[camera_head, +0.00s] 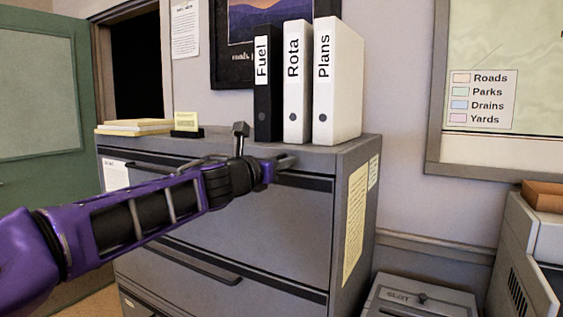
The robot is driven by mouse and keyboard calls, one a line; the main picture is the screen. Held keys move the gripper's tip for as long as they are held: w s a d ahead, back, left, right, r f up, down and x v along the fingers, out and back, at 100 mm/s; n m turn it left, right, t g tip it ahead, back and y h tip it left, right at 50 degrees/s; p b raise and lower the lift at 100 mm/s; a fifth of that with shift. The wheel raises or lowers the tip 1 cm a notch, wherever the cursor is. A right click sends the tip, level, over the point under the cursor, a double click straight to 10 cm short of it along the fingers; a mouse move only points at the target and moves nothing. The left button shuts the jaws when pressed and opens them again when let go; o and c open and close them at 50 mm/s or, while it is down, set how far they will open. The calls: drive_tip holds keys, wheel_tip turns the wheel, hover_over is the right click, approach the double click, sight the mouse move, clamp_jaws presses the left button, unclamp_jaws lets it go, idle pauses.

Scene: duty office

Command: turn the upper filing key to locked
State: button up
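The grey filing cabinet (250,222) stands in the middle of the camera_head view, with its front towards me. My purple and black arm reaches in from the left across its upper drawer. My gripper (286,162) is at the upper right of the cabinet front, close to the top edge. Its fingertips are small and seen from the side, so I cannot tell whether they are open or shut. I cannot make out the upper filing key; the spot at the fingertips is partly hidden by my gripper.
Three binders, Fuel (263,95), Rota (297,90) and Plans (338,85), stand on the cabinet top. Yellow pads (135,127) lie at its left. A grey slotted box (420,298) is low at the right, beside a printer-like machine (525,250). A green door (40,200) stands left.

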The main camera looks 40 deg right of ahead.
clamp_jaws()
drive_tip(key=m, duration=0.3)
drive_tip(key=shift+m, duration=0.4)
drive_tip(key=m, duration=0.4)
drive_tip(key=shift+s+f+m+b, duration=0.1)
drive_tip(key=shift+s+m+b, duration=0.05)
drive_tip(key=shift+m+b, duration=0.2)
drive_tip(key=m+b, duration=0.1)
drive_tip(key=m, duration=0.3)
drive_tip(key=shift+f, duration=0.1)
drive_tip(key=shift+m+b, duration=0.45)
drive_tip(key=shift+m, duration=2.3)
